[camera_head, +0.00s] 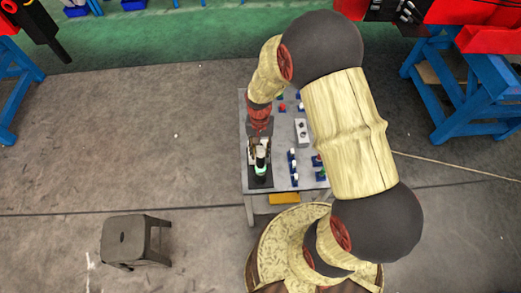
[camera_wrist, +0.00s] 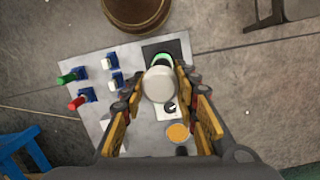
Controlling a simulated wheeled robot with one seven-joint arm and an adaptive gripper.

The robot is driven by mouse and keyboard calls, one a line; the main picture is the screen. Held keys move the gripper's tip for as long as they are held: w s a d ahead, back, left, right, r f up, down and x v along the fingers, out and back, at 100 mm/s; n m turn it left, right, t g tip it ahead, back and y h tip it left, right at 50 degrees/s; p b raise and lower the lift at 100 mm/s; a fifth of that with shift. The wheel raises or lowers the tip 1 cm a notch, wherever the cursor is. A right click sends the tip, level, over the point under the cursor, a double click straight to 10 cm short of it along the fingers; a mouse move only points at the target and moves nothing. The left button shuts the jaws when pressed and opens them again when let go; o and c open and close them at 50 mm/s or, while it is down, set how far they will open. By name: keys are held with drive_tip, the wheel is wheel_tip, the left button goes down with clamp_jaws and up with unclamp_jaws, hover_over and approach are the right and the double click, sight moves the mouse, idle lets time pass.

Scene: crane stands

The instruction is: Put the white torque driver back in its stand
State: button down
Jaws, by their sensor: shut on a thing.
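The white torque driver (camera_wrist: 160,84) is between the fingers of my gripper (camera_wrist: 162,92) in the wrist view, seen end-on from its round white top. A green ring shows at its far side, over a dark pad. In the head view my gripper (camera_head: 258,148) is shut on the driver (camera_head: 260,160) above the left side of the grey table, over the dark pad (camera_head: 261,183). I cannot tell whether the driver touches the pad. Small blue stands (camera_wrist: 86,96) hold green, red and white-topped tools. I cannot tell which stand belongs to the white driver.
The grey table (camera_head: 281,183) also carries a light box (camera_head: 302,132) with dark round marks. A round orange-yellow thing (camera_wrist: 177,132) shows in the wrist view. A dark stool (camera_head: 135,240) stands on the floor at left. Blue-legged benches (camera_head: 470,90) are farther off.

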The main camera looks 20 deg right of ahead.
drive_tip(key=shift+f+b, duration=0.7)
drive_tip(key=shift+f, duration=0.4)
drive_tip(key=c, duration=1.7)
unclamp_jaws()
drive_tip(key=o, duration=0.4)
drive_tip(key=shift+s, duration=0.1)
drive_tip(key=shift+w+d+r+p, duration=0.1)
drive_tip(key=shift+w+r+p, duration=0.15)
drive_tip(key=shift+r+p, duration=0.8)
drive_tip(key=shift+w+r+p, duration=0.2)
drive_tip(key=shift+r+p, duration=0.3)
drive_tip(key=shift+r, duration=0.9)
wheel_tip(320, 180, up, 12)
drive_tip(key=w, duration=0.2)
drive_tip(key=shift+d, duration=0.3)
